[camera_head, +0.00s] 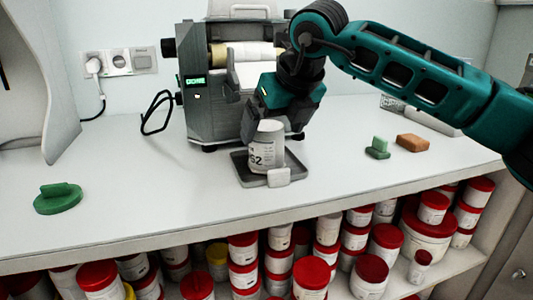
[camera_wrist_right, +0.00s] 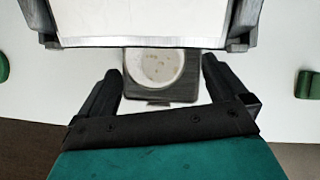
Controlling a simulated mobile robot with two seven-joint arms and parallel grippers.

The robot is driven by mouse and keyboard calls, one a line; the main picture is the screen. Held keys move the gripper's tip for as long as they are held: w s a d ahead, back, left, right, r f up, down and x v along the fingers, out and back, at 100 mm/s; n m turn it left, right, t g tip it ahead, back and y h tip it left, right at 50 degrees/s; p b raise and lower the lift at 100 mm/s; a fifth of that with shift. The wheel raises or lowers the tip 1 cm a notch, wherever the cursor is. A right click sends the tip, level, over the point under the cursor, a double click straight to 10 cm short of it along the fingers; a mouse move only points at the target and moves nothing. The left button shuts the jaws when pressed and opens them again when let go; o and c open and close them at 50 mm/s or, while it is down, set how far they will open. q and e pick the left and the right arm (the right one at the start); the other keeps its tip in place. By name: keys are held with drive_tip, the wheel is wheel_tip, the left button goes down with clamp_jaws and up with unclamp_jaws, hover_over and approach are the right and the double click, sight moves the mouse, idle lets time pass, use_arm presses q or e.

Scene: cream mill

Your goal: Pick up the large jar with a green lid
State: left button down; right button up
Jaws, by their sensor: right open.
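A white jar labelled "S2" (camera_head: 264,150) stands upright on a grey tray (camera_head: 247,178) in front of the mill. It has no lid on. The right wrist view looks down into the open jar (camera_wrist_right: 155,67), with pale, speckled contents or inner surface. My right gripper (camera_head: 272,134) is over the jar, with a finger on each side of its upper part. It is open; contact with the jar cannot be told. My left gripper is not in view.
The grey mill (camera_head: 212,118) with rollers stands close behind the jar. A small white block (camera_head: 279,177) is at the tray's front. A smaller green piece (camera_head: 378,148) and a brown block (camera_head: 412,143) lie right. Red-lidded jars (camera_head: 312,273) fill the shelf below. The counter's left-middle is clear.

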drive_tip(key=x, duration=0.5)
drive_tip(key=shift+s+a+f+b, duration=0.1)
drive_tip(key=shift+a+b, duration=0.05)
drive_tip(key=shift+b, duration=0.25)
drive_tip(key=shift+c, duration=0.4)
drive_tip(key=c, duration=0.9)
